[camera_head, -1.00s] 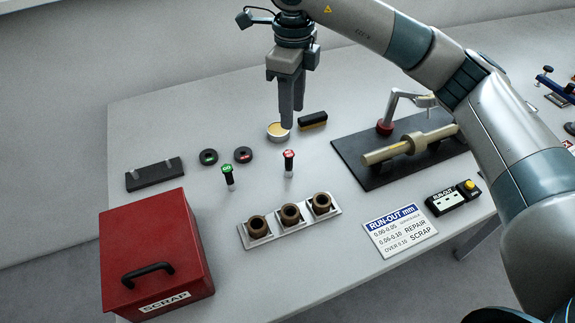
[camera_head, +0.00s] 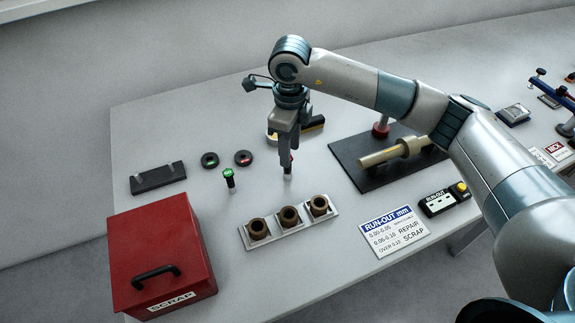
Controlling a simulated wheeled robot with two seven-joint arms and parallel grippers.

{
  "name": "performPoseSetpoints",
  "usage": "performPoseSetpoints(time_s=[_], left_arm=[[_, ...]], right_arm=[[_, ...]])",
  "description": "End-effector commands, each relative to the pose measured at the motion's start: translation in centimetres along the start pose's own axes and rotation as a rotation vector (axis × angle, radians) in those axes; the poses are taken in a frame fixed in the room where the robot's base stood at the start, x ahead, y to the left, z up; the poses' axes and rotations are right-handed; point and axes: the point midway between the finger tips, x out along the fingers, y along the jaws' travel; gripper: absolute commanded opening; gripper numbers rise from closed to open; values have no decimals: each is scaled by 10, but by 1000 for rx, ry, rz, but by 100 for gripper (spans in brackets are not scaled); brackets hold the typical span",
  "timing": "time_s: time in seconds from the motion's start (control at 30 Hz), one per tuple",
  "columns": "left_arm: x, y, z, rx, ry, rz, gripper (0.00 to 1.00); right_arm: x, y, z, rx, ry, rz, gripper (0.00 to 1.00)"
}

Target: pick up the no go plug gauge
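The no go plug gauge (camera_head: 288,172), red-topped in the earlier frame, stands upright on the table behind the row of brown bushings. My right gripper (camera_head: 287,150) points down over it, one finger on each side. The fingers look about as far apart as before and hide most of the gauge's top; contact is not visible. The green-topped go plug gauge (camera_head: 229,178) stands upright to the left. My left gripper is not in view.
A tray (camera_head: 277,236) with three brown bushings lies in front. A red scrap box (camera_head: 160,255) stands at front left. Green and red rings (camera_head: 210,160) (camera_head: 243,158) lie behind the gauges. A black plate (camera_head: 368,182) with a shaft is to the right.

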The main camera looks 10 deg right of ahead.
Motion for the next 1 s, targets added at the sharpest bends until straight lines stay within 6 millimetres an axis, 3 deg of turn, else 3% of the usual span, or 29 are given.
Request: performPoseSetpoints(time_s=[0.2,0.67,1.0], left_arm=[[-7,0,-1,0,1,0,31],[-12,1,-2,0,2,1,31],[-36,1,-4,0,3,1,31]], right_arm=[[15,0,0,-1,0,0,39],[20,0,2,0,0,2,39],[55,0,7,1,2,3,39]])
